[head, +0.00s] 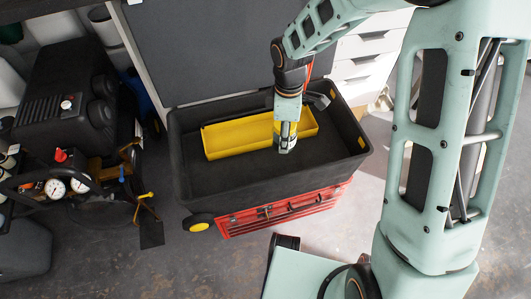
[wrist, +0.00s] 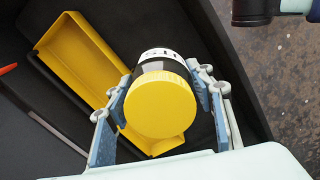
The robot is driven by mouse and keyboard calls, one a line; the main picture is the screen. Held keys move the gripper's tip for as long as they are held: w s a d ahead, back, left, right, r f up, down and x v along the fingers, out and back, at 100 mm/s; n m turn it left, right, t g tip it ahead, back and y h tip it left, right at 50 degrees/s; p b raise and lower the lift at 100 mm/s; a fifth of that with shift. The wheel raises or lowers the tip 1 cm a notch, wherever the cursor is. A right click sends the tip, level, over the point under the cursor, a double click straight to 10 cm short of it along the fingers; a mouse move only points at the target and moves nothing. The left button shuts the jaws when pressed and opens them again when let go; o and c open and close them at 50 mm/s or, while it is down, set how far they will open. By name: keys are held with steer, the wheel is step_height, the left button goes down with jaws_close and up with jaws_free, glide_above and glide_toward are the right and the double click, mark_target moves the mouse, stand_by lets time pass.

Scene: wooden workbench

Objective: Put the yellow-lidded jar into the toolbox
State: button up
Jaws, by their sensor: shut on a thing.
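The yellow-lidded jar (wrist: 160,103) is between the two fingers of my gripper (wrist: 160,112) in the wrist view, its round yellow lid facing the camera and a black and white body behind it. My gripper is shut on it. In the head view my gripper (head: 286,143) is over the inside of the toolbox (head: 190,187), a black open bin with a red lower part. The jar is mostly hidden there by the gripper. I cannot tell whether the jar touches the toolbox floor.
A yellow tray (head: 232,138) lies inside the toolbox, close to the gripper; it also shows in the wrist view (wrist: 85,62). A black compressor with gauges (head: 68,104) stands at the left. White drawers (head: 365,68) are behind. The toolbox's right part has bare floor.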

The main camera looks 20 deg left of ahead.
mark_target(273, 139)
steer(key=s+a+f+n, duration=0.2)
steer(key=n, duration=0.1)
steer(key=shift+a+f, duration=0.35)
step_height(273, 139, down, 6)
steer(key=shift+s+r+b, duration=0.1)
steer(key=shift+r+b, duration=0.15)
steer(key=shift+b, duration=0.95)
steer(key=shift+f+b, duration=0.65)
steer(key=shift+f, duration=1.4)
steer(key=shift+f, duration=0.15)
steer(key=o, duration=1.6)
step_height(273, 139, up, 12)
steer(key=p, duration=0.4)
